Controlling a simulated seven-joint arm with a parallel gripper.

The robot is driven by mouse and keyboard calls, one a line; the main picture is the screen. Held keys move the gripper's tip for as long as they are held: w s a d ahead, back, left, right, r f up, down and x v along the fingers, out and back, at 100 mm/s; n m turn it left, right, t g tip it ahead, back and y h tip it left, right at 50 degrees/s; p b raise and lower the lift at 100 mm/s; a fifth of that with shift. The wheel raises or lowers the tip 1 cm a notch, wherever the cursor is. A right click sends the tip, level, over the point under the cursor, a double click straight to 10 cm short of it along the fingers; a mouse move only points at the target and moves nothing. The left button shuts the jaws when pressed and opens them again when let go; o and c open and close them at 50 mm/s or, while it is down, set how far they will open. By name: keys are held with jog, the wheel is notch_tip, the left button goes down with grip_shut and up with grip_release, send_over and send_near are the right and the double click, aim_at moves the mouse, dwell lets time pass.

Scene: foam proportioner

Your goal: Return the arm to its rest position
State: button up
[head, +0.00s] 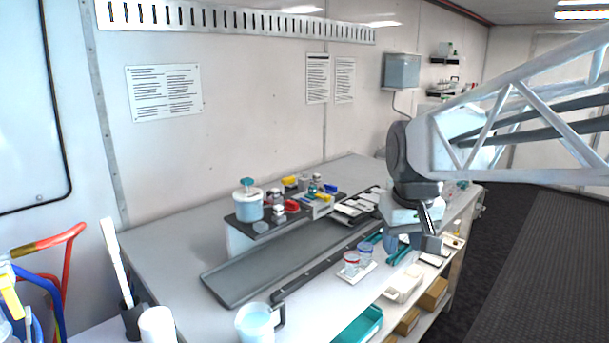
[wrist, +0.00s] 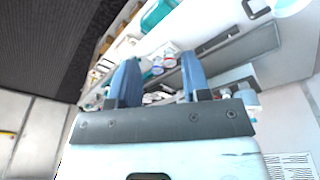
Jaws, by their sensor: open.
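My gripper (wrist: 160,82) shows in the wrist view as two blue fingers spread wide apart, with nothing between them. In the head view my gripper (head: 405,240) hangs from my arm over the right part of the bench (head: 180,258). It is partly hidden there behind my wrist. Two small clear cups, one with a red rim (head: 351,262) and one with a blue rim (head: 365,252), stand on a white holder to the left of my gripper. They also show small beyond the fingers in the wrist view.
A grey tray (head: 235,283) lies along the bench. A jug (head: 256,324) stands at the front edge. Bins, including a teal one (head: 360,326), sit below. The dark floor at right is clear.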

jog(key=s+f+m, duration=0.1)
jog(key=s+f, duration=0.3)
jog(key=s, duration=0.4)
jog(key=s+f+m, duration=0.1)
jog(key=s+f, duration=0.4)
jog(key=s, duration=0.4)
jog(key=shift+d+f+t, duration=0.25)
jog(key=shift+d+t, duration=0.05)
jog(key=shift+d, duration=0.1)
